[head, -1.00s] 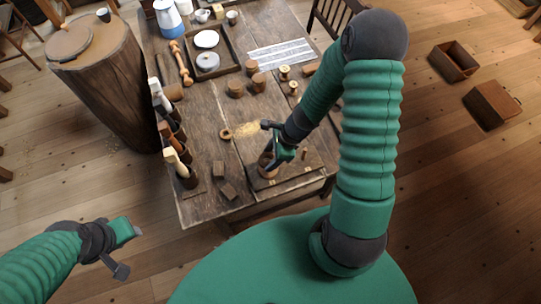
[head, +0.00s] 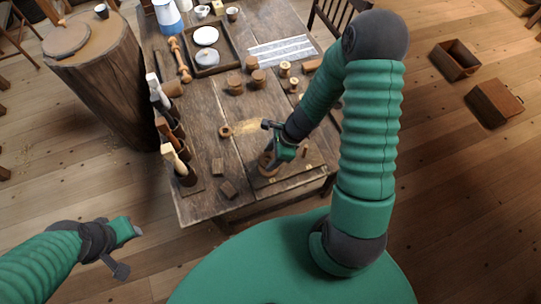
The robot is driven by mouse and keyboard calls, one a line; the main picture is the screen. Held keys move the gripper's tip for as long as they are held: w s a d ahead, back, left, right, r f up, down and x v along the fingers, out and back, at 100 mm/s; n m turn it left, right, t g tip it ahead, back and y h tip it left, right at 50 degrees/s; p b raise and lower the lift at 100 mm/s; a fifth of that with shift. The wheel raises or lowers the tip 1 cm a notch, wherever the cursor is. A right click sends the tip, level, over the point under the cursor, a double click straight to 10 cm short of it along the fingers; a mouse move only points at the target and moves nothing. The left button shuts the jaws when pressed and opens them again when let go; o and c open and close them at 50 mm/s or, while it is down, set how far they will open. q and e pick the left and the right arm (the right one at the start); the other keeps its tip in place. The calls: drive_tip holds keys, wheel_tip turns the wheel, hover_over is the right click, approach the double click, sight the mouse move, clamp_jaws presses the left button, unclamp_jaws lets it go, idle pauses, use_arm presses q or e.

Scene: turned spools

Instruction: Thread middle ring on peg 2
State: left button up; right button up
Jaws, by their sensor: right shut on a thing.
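A dark wooden pegboard (head: 297,170) lies near the front right of the table. A short peg (head: 304,155) stands on its right part. My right gripper (head: 270,158) is over the board's left end, shut on a brown wooden ring (head: 265,166). The ring is low at the board; the gripper hides part of it and any peg under it, so I cannot tell whether it is around a peg. A smaller ring (head: 225,131) lies on the table to the left. My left gripper (head: 130,250) is open and empty, off the table at the lower left.
A tool rack (head: 184,174) stands along the left table edge. Turned wooden pieces (head: 235,84), spools and a tray (head: 229,66) with dishes are farther back. Bare tabletop lies between the small ring and the rack.

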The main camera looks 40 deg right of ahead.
drive_tip(key=shift+f, duration=0.1)
idle(0.3)
drive_tip(key=shift+f+b, duration=0.55)
drive_tip(key=shift+b, duration=0.1)
drive_tip(key=o, duration=1.9)
wheel_tip(320, 180, up, 10)
drive_tip(key=p, duration=0.9)
